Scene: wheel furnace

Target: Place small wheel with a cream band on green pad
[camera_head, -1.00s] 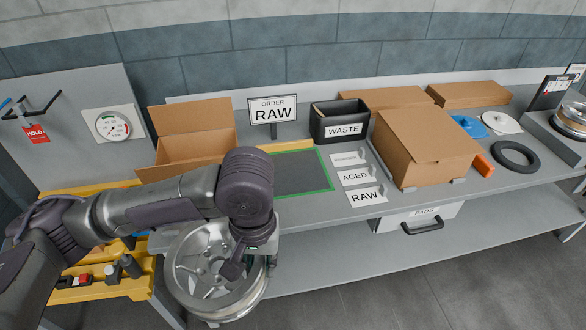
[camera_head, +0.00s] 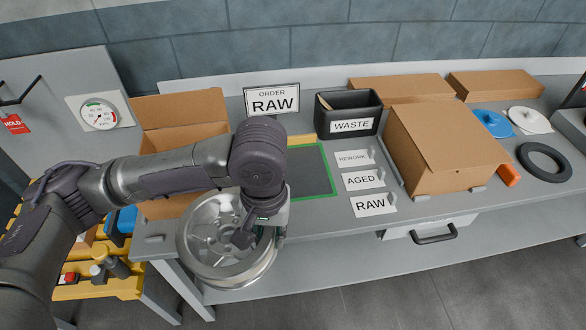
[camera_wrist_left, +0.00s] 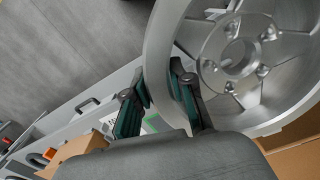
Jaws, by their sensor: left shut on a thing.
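A silver spoked wheel (camera_head: 203,232) hangs at the front edge of the bench, below and left of the pad in the head view. My left gripper (camera_head: 262,228) is shut on the wheel's rim. In the left wrist view the wheel (camera_wrist_left: 158,50) fills the upper right, with its rim between the two fingers of the gripper (camera_wrist_left: 160,95). I cannot clearly make out a cream band. The green pad (camera_head: 313,172), dark grey with a green border, lies flat on the bench, partly hidden by my left arm. My right gripper is not in view.
An open cardboard box (camera_head: 180,135) stands behind my left arm. An ORDER RAW sign (camera_head: 272,101), a black WASTE bin (camera_head: 348,115), label cards (camera_head: 373,203) and a closed carton (camera_head: 445,145) surround the pad. A black ring (camera_head: 543,161) lies farther right.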

